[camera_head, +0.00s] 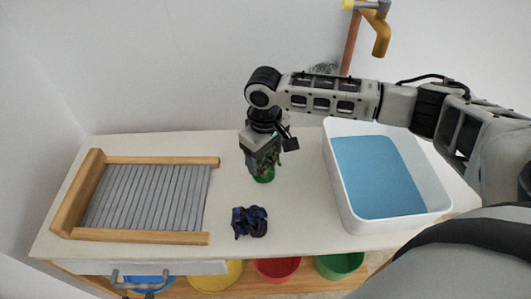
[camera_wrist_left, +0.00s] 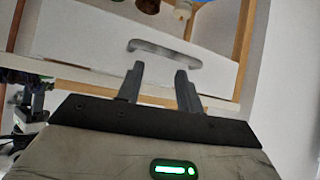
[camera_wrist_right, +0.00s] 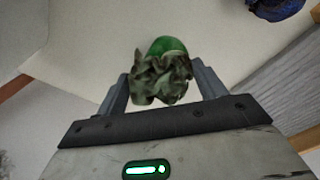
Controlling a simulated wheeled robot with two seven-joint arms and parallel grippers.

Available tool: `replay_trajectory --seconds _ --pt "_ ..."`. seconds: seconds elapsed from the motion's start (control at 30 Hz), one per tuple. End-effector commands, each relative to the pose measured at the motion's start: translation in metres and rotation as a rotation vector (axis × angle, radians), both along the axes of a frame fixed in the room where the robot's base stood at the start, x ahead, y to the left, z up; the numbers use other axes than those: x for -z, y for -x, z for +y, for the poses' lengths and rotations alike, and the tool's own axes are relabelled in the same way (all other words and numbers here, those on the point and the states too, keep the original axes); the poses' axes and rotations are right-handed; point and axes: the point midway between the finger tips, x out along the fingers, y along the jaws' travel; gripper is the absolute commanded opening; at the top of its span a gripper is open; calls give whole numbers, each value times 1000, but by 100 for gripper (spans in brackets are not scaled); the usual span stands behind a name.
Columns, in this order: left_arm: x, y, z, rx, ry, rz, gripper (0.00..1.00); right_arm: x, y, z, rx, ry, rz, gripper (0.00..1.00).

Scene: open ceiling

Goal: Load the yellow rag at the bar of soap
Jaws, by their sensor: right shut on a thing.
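My right gripper (camera_wrist_right: 162,90) is shut on a crumpled, mottled green-brown rag (camera_wrist_right: 160,78). A green rounded thing (camera_wrist_right: 166,46), likely the bar of soap, lies right by the rag. In the head view the green thing (camera_head: 264,175) is on the counter directly under my right gripper (camera_head: 262,160), and the rag is mostly hidden by the fingers. I cannot tell whether rag and soap touch. A dark blue crumpled rag (camera_head: 250,222) lies on the counter, nearer the front. No rag looks plainly yellow. My left gripper (camera_wrist_left: 160,78) is open and empty, before a drawer handle (camera_wrist_left: 165,52).
A white basin (camera_head: 343,190) of blue water stands at the right of the counter (camera_head: 300,225). A wood-framed ridged washboard (camera_head: 140,237) lies at the left. Coloured tubs sit on the shelf below. A brass tap (camera_head: 381,36) is above the basin.

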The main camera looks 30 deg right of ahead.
Motion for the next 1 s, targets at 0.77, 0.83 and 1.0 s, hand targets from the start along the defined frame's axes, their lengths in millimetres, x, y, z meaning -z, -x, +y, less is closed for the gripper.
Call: replay_trajectory --seconds 0.77,0.83,1.0 --pt "-3 3 0 1 0 7 36 2 1 0 -1 0 4 52" --pt "-4 3 0 1 1 7 36 2 1 0 -1 0 4 52" --pt "-5 3 0 1 1 6 36 2 1 0 -1 0 4 52"
